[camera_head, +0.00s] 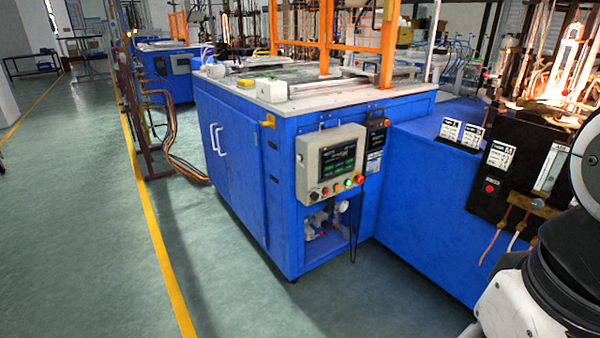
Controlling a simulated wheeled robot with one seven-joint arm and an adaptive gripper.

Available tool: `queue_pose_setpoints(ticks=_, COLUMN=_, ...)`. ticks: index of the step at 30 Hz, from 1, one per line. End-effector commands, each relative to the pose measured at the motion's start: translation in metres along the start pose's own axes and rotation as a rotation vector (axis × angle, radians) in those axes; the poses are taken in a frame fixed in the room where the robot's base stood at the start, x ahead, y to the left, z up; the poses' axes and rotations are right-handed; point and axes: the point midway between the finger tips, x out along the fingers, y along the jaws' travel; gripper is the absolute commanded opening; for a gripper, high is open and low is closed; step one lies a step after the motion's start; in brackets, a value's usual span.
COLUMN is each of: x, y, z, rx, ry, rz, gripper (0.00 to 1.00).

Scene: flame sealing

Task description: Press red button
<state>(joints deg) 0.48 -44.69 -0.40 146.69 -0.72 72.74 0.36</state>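A beige control box (308,158) with a dark screen (338,159) is on the front of the blue cabinet (245,190). A row of small buttons runs along its lower edge, and a larger red button (360,180) is at the right end of the row. Another small red button (388,123) is at the top right of the dark panel (375,143) beside the box. A third red button (489,187) is on a black panel (487,207) at the right. My gripper is not in view; only part of my arm shows at the lower right.
Open green floor (90,220) with a yellow line (150,215) lies left of the cabinet. A lower blue cabinet (425,215) adjoins on the right. Hoses (182,165) run along the floor at the left, and a glowing burner area (555,88) is at the upper right.

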Motion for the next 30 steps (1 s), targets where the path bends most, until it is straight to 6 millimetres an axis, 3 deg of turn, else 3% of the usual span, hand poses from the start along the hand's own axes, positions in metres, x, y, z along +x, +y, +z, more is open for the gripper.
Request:
queue_pose_setpoints(ticks=10, x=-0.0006, y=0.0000, z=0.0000, rx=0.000, ry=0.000, rz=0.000, gripper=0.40)
queue_pose_setpoints(ticks=16, x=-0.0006, y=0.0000, z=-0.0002, rx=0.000, ry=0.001, rz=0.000, gripper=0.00)
queue_pose_setpoints(ticks=30, x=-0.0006, y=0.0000, z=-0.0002, rx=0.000, ry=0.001, rz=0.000, gripper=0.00)
